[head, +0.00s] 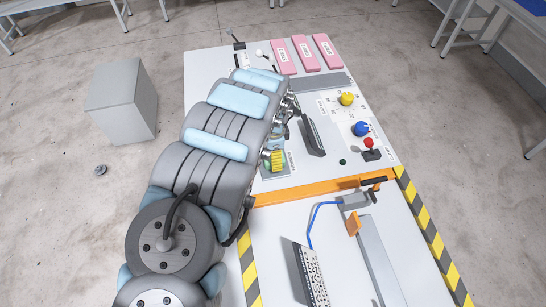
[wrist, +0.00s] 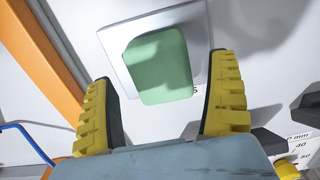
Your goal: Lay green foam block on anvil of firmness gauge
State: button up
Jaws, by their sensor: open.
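The green foam block (wrist: 160,65) lies on a light grey square plate (wrist: 111,41) in the wrist view, with its near end reaching past the plate's edge. My gripper (wrist: 165,72) is open and empty, its yellow ribbed fingers either side of the block's near end, with a gap on both sides. In the head view my gripper (head: 274,160) is low over the white table, and my arm and fingers mostly hide the block. I cannot tell for sure which fixture is the firmness gauge or its anvil.
An orange bar (head: 318,190) crosses the table close to my gripper. A dark upright panel (head: 312,134) stands just beyond it. Yellow (head: 347,99), blue (head: 361,129) and red (head: 369,142) knobbed parts are at right. Pink blocks (head: 306,52) lie at the far end.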

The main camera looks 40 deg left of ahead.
notch_tip(320, 180, up, 10)
jog(key=p, duration=0.5)
jog(key=shift+f+p, duration=0.25)
jog(key=shift+p, duration=0.05)
